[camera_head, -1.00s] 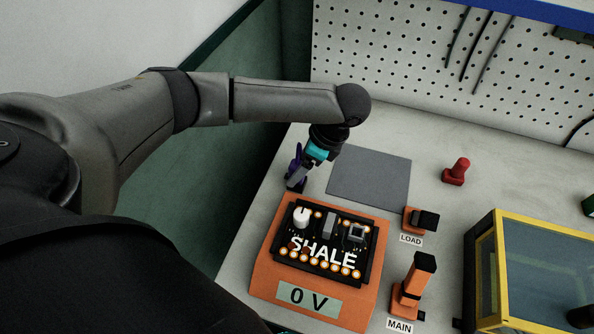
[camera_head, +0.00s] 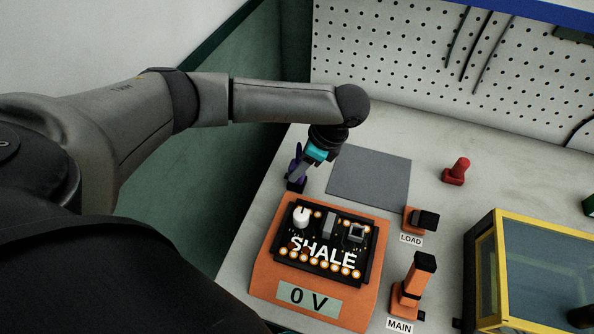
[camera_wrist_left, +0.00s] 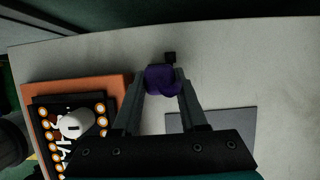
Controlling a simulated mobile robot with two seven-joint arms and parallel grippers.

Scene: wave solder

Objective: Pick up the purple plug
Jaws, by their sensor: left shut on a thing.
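The purple plug (camera_head: 294,180) is at the left edge of the bench, partly hidden by my left gripper (camera_head: 297,177). In the left wrist view the plug (camera_wrist_left: 163,80) sits between the two fingertips, which touch it on both sides. My left gripper (camera_wrist_left: 163,86) is shut on it. A small dark piece shows just beyond the plug. I cannot tell whether the plug still touches the bench. My right gripper is not in view.
A grey mat (camera_head: 370,178) lies right of the gripper. The orange SHALE board fixture (camera_head: 263,270) is in front. A red plug (camera_head: 457,171), LOAD switch (camera_head: 420,219), MAIN switch (camera_head: 412,285) and yellow-framed box (camera_head: 486,234) stand to the right.

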